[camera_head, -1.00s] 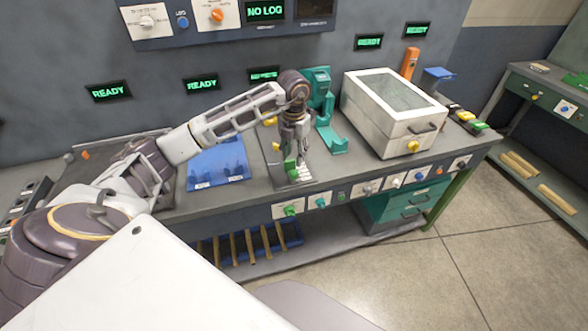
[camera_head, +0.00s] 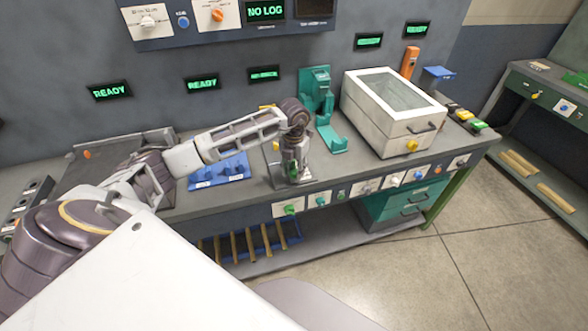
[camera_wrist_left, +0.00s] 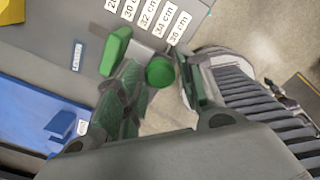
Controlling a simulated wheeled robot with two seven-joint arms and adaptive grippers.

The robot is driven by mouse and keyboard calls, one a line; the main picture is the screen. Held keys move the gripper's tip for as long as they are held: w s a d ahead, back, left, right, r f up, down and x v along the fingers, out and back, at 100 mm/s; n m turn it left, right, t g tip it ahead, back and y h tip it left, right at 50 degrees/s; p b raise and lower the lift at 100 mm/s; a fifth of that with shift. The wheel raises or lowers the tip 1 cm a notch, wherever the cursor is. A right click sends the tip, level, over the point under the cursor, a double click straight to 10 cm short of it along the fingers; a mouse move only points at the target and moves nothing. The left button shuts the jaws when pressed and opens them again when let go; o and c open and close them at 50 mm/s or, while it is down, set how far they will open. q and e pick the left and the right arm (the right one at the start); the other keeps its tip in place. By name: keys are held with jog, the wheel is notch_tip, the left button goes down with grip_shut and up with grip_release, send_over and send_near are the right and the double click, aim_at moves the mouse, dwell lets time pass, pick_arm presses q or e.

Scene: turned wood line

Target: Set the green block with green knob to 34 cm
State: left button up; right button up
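The green block (camera_wrist_left: 115,50) shows in the left wrist view, beside a row of white length labels (camera_wrist_left: 162,24) that includes 30, 32, 34 and 36 cm. Its round green knob (camera_wrist_left: 159,70) is to the right of it. I cannot tell exactly which label the block lines up with. My left gripper (camera_wrist_left: 160,95) is open, with one finger on each side of the knob in this view. Contact cannot be made out. In the head view my left gripper (camera_head: 294,172) is down over the bench's front part and hides most of the block. My right gripper is not in view.
A blue tray (camera_head: 238,163) lies left of the gripper. A teal stand (camera_head: 326,125) is behind to the right, and a white lidded box (camera_head: 405,137) is further right. Knobs and buttons line the bench's front edge (camera_head: 365,186). A display above reads NO LOG.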

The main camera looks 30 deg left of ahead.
pick_arm(q)
grip_shut()
jog(key=shift+w+a+b, duration=0.6)
jog(key=shift+w+a, duration=0.1)
jog(key=shift+a, duration=0.1)
grip_release()
jog(key=shift+r, duration=0.15)
